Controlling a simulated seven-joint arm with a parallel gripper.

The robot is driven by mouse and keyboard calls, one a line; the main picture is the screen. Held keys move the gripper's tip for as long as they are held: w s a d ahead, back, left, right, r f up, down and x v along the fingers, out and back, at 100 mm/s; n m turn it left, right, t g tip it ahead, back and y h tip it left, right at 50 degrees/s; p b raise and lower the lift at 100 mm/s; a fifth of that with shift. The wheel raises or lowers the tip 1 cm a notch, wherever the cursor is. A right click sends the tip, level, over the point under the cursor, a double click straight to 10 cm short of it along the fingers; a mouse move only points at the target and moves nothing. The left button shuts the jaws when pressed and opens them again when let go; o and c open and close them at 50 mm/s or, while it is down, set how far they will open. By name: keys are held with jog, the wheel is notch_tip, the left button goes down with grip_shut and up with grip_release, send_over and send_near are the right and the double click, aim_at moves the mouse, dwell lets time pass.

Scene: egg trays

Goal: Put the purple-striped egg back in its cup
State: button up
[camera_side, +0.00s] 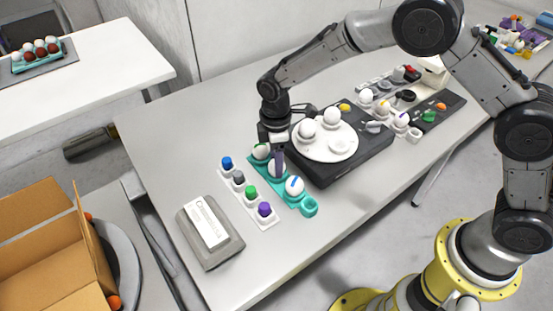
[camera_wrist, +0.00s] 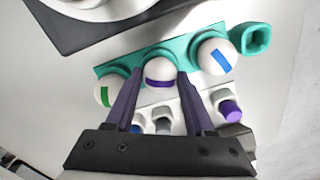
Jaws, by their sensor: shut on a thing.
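The purple-striped egg (camera_wrist: 160,73) is white with a purple band and sits at the middle place of the teal egg tray (camera_wrist: 190,50). My gripper (camera_wrist: 153,90) is shut on it, one finger at each side. The cup under it is hidden, so I cannot tell how deep the egg sits. A green-striped egg (camera_wrist: 104,95) is in the tray on one side and a blue-striped egg (camera_wrist: 215,57) on the other. In the side view my gripper (camera_side: 277,160) points down over the tray (camera_side: 283,191), partly covering the held egg (camera_side: 275,170).
A white strip of coloured pens (camera_side: 253,212) lies beside the tray. An empty teal cup (camera_side: 309,207) is at the tray's end. A dark device with a white round plate (camera_side: 318,151) holding eggs stands close behind. A grey box (camera_side: 210,231) lies at the front left.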

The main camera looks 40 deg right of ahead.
jog(key=o, duration=0.9)
notch_tip(320, 180, up, 14)
jog(key=shift+a+f, duration=0.1)
dwell(0.3)
